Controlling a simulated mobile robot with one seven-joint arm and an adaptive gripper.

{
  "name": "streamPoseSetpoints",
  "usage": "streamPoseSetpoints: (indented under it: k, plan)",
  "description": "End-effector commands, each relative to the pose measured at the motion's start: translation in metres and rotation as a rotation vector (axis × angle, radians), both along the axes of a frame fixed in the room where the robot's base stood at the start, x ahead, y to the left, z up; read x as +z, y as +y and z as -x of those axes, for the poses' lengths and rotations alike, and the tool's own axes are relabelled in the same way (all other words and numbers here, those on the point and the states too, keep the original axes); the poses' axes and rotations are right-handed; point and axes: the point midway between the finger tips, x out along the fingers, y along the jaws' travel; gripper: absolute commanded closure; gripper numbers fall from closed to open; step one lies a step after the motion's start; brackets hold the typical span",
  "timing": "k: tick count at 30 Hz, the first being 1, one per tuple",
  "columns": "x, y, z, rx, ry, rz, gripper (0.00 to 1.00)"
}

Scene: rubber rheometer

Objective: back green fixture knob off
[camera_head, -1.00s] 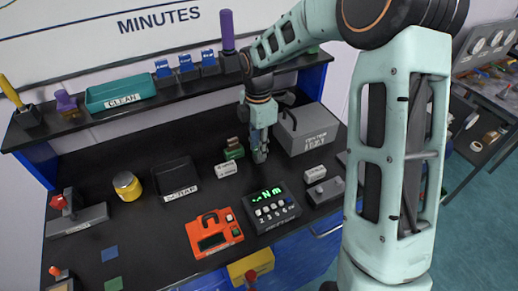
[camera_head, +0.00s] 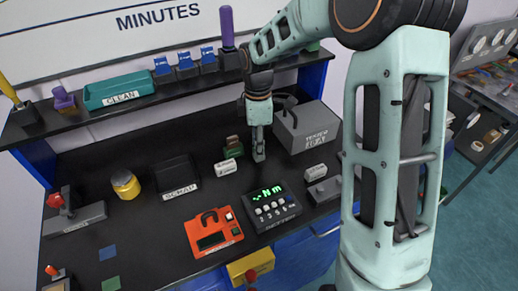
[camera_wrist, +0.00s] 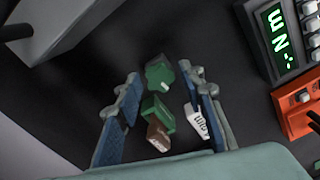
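The green fixture (camera_head: 233,147) sits on the black bench, left of the tester box. In the wrist view it shows as a green block (camera_wrist: 158,112) with a brown end (camera_wrist: 158,136) and a green knob (camera_wrist: 159,72). My gripper (camera_wrist: 163,110) is open, its two blue-padded fingers on either side of the fixture in the picture, with gaps between. I cannot tell how far above it they are. In the head view my gripper (camera_head: 259,155) points down just right of the fixture. A white label block (camera_wrist: 198,122) is partly hidden by the right finger.
A grey tester box (camera_head: 306,127) stands close on the right. A dark meter with green digits (camera_head: 270,207) and an orange device (camera_head: 214,231) lie in front. A black scrap tray (camera_head: 177,178) is to the left. Some bare bench lies between them.

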Motion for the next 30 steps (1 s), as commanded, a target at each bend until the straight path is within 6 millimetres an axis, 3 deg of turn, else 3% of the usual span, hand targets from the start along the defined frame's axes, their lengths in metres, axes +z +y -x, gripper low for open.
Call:
streamPoseSetpoints:
  k: [5, 12, 20, 30]
  plan:
    - [-0.0006, -0.0002, -0.0003, -0.079, 0.0, 0.001, 0.64]
    - [-0.0007, 0.0003, -0.0005, -0.349, -0.001, 0.001, 0.64]
    - [-0.0006, -0.0002, -0.0008, -0.487, 0.0, 0.001, 0.64]
    - [0.0, -0.0002, -0.0011, -0.813, 0.0, -0.001, 0.64]
